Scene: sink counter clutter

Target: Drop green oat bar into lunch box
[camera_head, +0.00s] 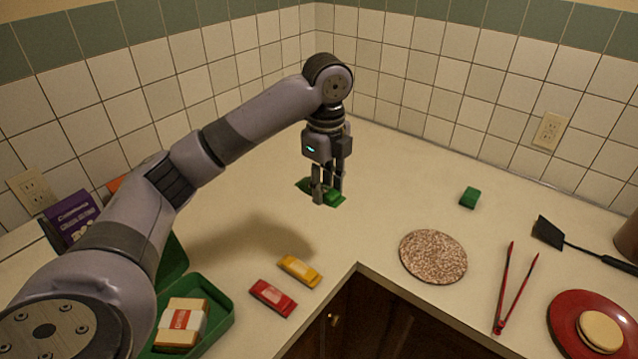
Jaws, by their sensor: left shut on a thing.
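The green oat bar (335,200) is at the back of the counter, partly hidden by the fingers of my left gripper (328,194). The gripper points down and is shut on the bar. The bar is at or very near the counter top; I cannot tell if it touches. The green lunch box (221,318) is open at the lower left, partly hidden by my left arm. A wrapped sandwich (180,325) lies in it. My right gripper is not in view.
Yellow (300,271) and red (273,297) bars lie right of the lunch box. A speckled round mat (433,256), green block (469,197), red tongs (510,290), black spatula (575,242) and red plate (562,318) are to the right. The middle counter is clear.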

